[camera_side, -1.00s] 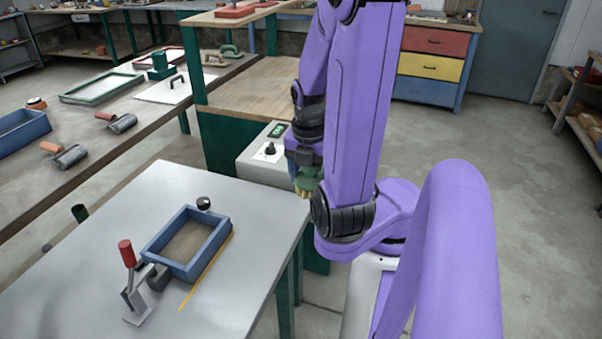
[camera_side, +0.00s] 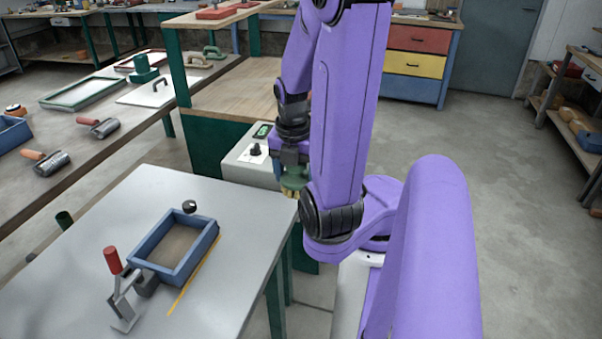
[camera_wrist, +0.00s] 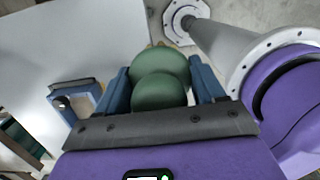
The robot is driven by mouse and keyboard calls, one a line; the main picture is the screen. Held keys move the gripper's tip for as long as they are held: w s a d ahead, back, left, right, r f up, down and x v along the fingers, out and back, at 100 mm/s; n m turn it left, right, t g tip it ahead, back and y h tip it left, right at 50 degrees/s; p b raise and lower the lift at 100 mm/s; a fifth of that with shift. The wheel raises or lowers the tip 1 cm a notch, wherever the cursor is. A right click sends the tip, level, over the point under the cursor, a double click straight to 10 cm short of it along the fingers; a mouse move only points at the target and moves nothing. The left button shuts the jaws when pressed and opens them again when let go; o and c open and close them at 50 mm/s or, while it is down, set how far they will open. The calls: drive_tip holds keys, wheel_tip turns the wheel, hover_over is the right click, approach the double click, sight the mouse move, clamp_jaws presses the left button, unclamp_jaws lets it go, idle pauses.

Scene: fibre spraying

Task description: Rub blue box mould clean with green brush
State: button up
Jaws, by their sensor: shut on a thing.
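The blue box mould (camera_side: 205,246) is an open rectangular frame with a brown inside, flat on the grey-white table (camera_side: 90,225) in the side view. My gripper (camera_side: 291,160) is right of and behind the mould, in the air near the table's far right corner. It is shut on the green brush (camera_side: 294,177), whose yellowish bristles point down, well apart from the mould. In the wrist view the brush's rounded green body (camera_wrist: 160,88) sits between my blue fingers.
A red-handled clamp (camera_side: 113,262) stands at the mould's near left, a black knob (camera_side: 189,206) behind it and a yellow strip (camera_side: 192,278) along its right. A grey control box (camera_side: 250,160) stands close to my gripper. The table's left part is clear.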

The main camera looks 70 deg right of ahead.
drive_tip(key=w+a+f+n, duration=0.1)
drive_tip(key=w+a+n, duration=0.3)
drive_tip(key=w, duration=0.6)
drive_tip(key=w+a+f+n, duration=0.15)
drive_tip(key=w+a, duration=0.35)
drive_tip(key=w, duration=0.5)
drive_tip(key=w+a+f+n+t, duration=0.1)
drive_tip(key=w+a+f+n, duration=0.2)
drive_tip(key=a, duration=0.5)
drive_tip(key=shift+w+f, duration=0.15)
drive_tip(key=shift+f, duration=0.85)
drive_tip(key=shift+w+f, duration=0.2)
drive_tip(key=shift+f, duration=0.85)
drive_tip(key=shift+w+f, duration=0.15)
drive_tip(key=shift+f, duration=0.85)
drive_tip(key=shift+d+r, duration=0.2)
drive_tip(key=shift+d, duration=0.85)
drive_tip(key=shift+d+f, duration=0.25)
drive_tip(key=shift+d, duration=0.05)
drive_tip(key=shift+d+r, duration=0.1)
drive_tip(key=shift+d, duration=0.4)
drive_tip(key=shift+a+f, duration=0.1)
drive_tip(key=shift+f, duration=0.15)
drive_tip(key=shift+a, duration=1.8)
wheel_tip(320, 180, up, 8)
